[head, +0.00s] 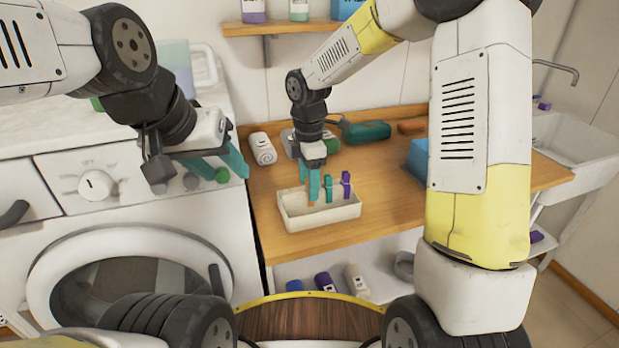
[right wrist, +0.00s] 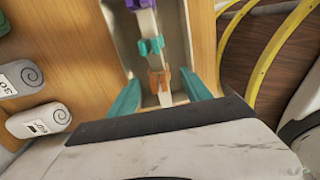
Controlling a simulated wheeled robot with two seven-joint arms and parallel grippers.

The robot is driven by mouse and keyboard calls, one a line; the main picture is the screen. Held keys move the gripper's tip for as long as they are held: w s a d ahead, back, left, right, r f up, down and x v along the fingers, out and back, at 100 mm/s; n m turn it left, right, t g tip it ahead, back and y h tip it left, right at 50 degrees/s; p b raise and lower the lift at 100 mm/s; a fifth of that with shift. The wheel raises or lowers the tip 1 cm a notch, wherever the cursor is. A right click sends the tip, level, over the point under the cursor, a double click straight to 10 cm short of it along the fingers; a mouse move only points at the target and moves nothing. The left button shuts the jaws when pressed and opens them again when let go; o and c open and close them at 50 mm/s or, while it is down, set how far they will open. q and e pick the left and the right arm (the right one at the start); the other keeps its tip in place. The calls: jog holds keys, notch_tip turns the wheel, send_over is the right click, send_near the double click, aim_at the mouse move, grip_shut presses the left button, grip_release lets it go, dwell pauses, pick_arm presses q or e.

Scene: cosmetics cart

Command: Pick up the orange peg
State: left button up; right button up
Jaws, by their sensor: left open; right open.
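The orange peg (right wrist: 159,82) stands in the white tray (head: 322,219), in line with a teal peg (right wrist: 150,45) and a purple peg (right wrist: 138,4). In the head view only part of the orange peg (head: 309,197) shows behind a finger. My right gripper (head: 309,183) is over the near-left end of the tray, pointing down. In the right wrist view its open teal fingers (right wrist: 160,78) are on either side of the orange peg, with gaps between. My left gripper (head: 233,172) is open and empty in front of the washing machine.
The tray sits on a wooden counter (head: 390,205) near its front edge. A washing machine (head: 130,225) is at the left, a sink (head: 575,140) at the right.

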jog(key=shift+f, duration=1.35)
grip_shut()
